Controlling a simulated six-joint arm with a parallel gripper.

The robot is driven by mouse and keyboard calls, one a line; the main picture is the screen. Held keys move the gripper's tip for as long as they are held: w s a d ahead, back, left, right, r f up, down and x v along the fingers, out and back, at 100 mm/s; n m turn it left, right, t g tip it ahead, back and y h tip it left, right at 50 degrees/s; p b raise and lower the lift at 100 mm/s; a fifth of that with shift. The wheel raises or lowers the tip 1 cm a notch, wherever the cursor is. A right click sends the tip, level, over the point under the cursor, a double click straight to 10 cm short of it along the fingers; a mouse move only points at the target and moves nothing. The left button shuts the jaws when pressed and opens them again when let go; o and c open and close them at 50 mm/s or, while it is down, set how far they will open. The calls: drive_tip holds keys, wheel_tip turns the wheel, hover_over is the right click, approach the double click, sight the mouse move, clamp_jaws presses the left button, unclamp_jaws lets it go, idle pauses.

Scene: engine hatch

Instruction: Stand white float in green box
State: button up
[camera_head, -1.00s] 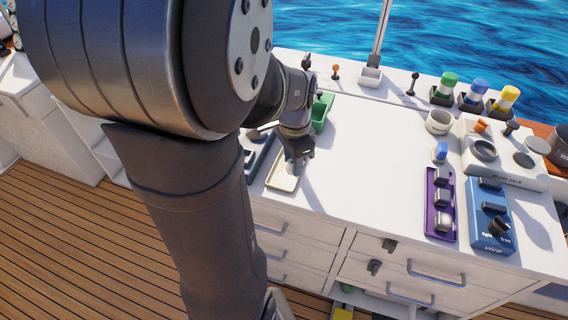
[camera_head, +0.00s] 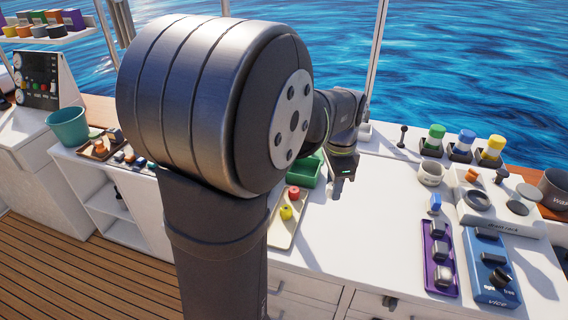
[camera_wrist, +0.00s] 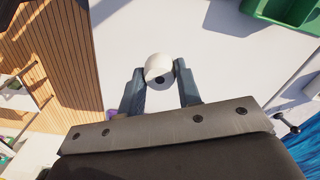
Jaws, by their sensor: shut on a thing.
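My gripper (camera_wrist: 160,85) is shut on the white float (camera_wrist: 158,66), a pale rounded piece held between the two fingertips in the wrist view. In the head view my gripper (camera_head: 342,186) is above the white counter, just right of the green box (camera_head: 303,172), and the float cannot be made out there. The green box is open-topped and partly hidden behind my arm. It also shows at the upper right of the wrist view (camera_wrist: 262,12), apart from the float.
A cream tray (camera_head: 279,236) with a red float (camera_head: 293,193) and a yellow float (camera_head: 286,212) lies in front of the green box. A purple rack (camera_head: 438,278), a blue vice block (camera_head: 487,272) and a drain rack (camera_head: 498,210) stand at the right. The middle counter is clear.

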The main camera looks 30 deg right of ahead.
drive_tip(key=w+d+f+m, duration=0.1)
drive_tip(key=w+d+m, duration=0.4)
drive_tip(key=w+d, duration=0.4)
approach(311, 168)
drive_tip(key=s+a, duration=0.1)
drive_tip(key=s+f, duration=0.1)
drive_tip(key=s+a, duration=0.1)
drive_tip(key=shift+s+a+f, duration=0.3)
drive_tip(key=shift+f, duration=2.1)
drive_tip(key=shift+f, duration=0.15)
drive_tip(key=o, duration=0.7)
drive_tip(key=shift+c, duration=0.2)
wheel_tip(311, 168, up, 12)
drive_tip(key=shift+r, duration=0.2)
